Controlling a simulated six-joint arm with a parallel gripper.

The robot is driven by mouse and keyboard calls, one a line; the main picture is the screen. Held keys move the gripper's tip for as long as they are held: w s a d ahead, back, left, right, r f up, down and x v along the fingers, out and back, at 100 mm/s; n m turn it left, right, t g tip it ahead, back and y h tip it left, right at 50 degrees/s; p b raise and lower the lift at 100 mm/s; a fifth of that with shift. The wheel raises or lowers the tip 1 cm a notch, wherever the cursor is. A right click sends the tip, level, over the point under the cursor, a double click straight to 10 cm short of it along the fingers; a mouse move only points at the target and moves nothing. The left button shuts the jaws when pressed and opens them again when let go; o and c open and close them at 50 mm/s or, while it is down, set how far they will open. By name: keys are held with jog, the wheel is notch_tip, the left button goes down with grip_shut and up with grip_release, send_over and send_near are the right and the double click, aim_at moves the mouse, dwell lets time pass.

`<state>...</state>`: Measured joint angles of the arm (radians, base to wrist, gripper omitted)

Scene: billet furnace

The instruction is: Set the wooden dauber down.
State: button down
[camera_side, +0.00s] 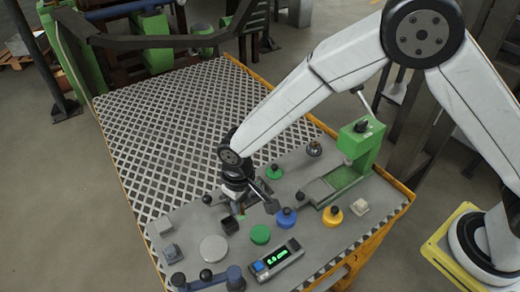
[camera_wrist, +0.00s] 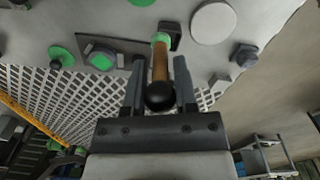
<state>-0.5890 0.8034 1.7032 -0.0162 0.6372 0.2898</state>
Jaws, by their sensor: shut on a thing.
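The wooden dauber (camera_wrist: 160,66) shows in the wrist view with a brown wooden handle, a black ball knob at the near end and a green collar at the far end. My gripper (camera_wrist: 159,66) has its two dark fingers on either side of the handle and is shut on it. The dauber's far end is at a small dark square pot (camera_wrist: 174,31); I cannot tell whether it is inside or just in front. In the side view my gripper (camera_side: 240,192) is low over the grey work area, near the dark square pot (camera_side: 230,224). The dauber is mostly hidden there.
A pale disc (camera_side: 213,248), a green disc (camera_side: 260,234), a blue knobbed piece (camera_side: 286,217) and a yellow one (camera_side: 332,215) stand nearby. A green press (camera_side: 360,150) rises at the right. A display box (camera_side: 277,260) lies in front. The perforated tabletop (camera_side: 170,130) is clear.

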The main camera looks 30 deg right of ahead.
jog(key=shift+w+a+f, duration=0.3)
jog(key=shift+w+f, duration=0.25)
jog(key=shift+f, duration=0.2)
jog(key=shift+w+a+f, duration=0.25)
jog(key=shift+w+f, duration=0.3)
jog(key=shift+f, duration=0.2)
jog(key=shift+w+a+f, duration=0.3)
jog(key=shift+w+f, duration=0.25)
jog(key=shift+f, duration=0.2)
jog(key=shift+w+a+f, duration=0.1)
jog(key=shift+w+f, duration=0.15)
jog(key=shift+f, duration=1.6)
jog(key=shift+f, duration=0.15)
jog(key=shift+c, duration=2)
grip_release()
jog(key=shift+r, duration=0.2)
notch_tip(320, 180, up, 12)
